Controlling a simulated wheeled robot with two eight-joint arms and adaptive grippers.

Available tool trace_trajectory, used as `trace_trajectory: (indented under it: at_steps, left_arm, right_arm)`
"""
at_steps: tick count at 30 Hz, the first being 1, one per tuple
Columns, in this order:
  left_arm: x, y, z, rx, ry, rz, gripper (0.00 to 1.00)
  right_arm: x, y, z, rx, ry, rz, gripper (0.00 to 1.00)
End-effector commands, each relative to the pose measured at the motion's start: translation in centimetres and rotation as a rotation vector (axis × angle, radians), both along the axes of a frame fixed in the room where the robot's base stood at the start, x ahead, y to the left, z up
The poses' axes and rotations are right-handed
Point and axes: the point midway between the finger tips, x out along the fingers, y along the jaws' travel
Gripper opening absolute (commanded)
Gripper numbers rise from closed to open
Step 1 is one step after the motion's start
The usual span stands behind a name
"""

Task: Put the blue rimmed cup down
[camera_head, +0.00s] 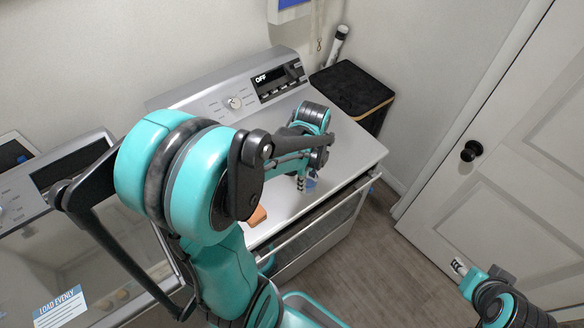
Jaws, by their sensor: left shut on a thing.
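My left arm reaches over the white top of the right-hand appliance (352,146). My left gripper (304,181) points down near the middle of that top and is shut on a small blue piece (311,183), which I take to be the blue rimmed cup. Most of the cup is hidden behind the gripper, and I cannot tell whether it touches the surface. My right gripper (459,266) is at the lower right, in front of the door and away from the appliance; its fingers are too small to read.
An orange-brown object (257,216) lies near the appliance's front edge, partly behind my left arm. A control panel (277,81) reading OFF runs along the back. A topload washer (75,265) stands at left, a black bin (352,88) behind right. The top's right side is clear.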

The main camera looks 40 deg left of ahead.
Motion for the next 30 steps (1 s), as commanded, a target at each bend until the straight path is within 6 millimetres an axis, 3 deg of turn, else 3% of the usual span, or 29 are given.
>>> trace_trajectory:
  at_steps: [6,12,16,22,30]
  left_arm:
    - [1.3,5.3,-3.4,0.0,0.0,0.007,0.17]
    - [1.8,7.9,-5.0,0.0,0.0,0.004,0.17]
    - [1.9,8.3,-5.8,0.0,0.0,0.002,0.17]
    - [2.0,8.3,-8.7,0.0,0.0,0.002,0.17]
    - [1.9,8.2,-9.1,0.0,0.0,0.002,0.17]
  right_arm:
    - [0.0,0.0,-1.1,0.0,0.0,0.0,0.4]
    - [0.0,0.0,-1.4,0.0,0.0,0.0,0.4]
    - [0.0,0.0,-1.6,0.0,0.0,0.0,0.4]
    - [0.0,0.0,-2.3,0.0,0.0,0.0,0.4]
    - [0.0,0.0,-2.3,0.0,0.0,0.0,0.4]
